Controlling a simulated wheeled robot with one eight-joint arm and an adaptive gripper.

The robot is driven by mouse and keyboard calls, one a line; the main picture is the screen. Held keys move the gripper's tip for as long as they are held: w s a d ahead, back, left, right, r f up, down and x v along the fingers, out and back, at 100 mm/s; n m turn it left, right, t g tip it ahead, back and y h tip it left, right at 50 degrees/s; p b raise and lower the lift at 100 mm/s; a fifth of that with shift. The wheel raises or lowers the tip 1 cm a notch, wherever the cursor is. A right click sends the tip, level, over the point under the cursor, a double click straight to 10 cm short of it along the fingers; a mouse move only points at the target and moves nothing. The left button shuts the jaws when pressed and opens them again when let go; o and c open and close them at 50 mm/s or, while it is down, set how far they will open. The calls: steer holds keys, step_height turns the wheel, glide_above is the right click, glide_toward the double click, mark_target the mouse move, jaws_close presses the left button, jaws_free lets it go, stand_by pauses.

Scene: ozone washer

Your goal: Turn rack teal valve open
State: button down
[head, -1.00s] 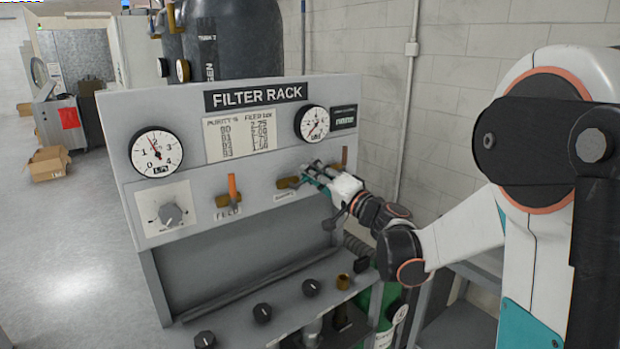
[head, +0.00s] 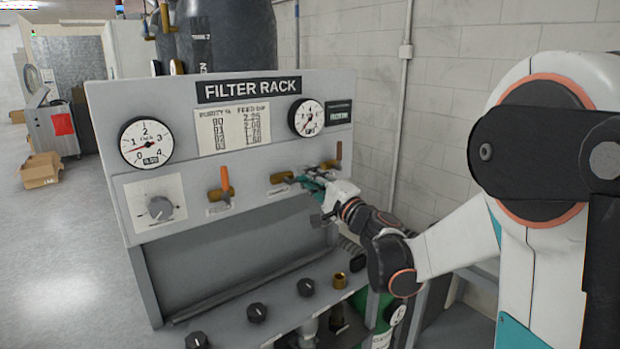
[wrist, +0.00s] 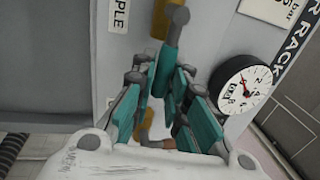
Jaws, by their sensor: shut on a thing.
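The filter rack's panel (head: 230,215) stands ahead, with a brass valve (head: 281,178) at its right side. My gripper (head: 312,184) is at this valve in the head view and hides most of its lever. In the wrist view my gripper (wrist: 165,95) has its teal fingers on both sides of a teal lever (wrist: 165,72) and is shut on it. The lever's grey end (wrist: 178,22) shows beyond the fingers, beside brass fittings (wrist: 160,22). The lever's exact angle to the pipe is hard to tell.
An orange-handled valve (head: 222,186) is to the left, and a brown-handled one (head: 338,155) is close to my gripper's right. A left gauge (head: 146,143), a right gauge (head: 306,118) and a grey knob (head: 159,208) are on the panel.

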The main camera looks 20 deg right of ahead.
steer(key=shift+f, duration=0.1)
steer(key=c, duration=1.6)
jaws_free()
steer(key=shift+o, duration=0.2)
steer(key=shift+s, duration=0.1)
steer(key=v, duration=1.2)
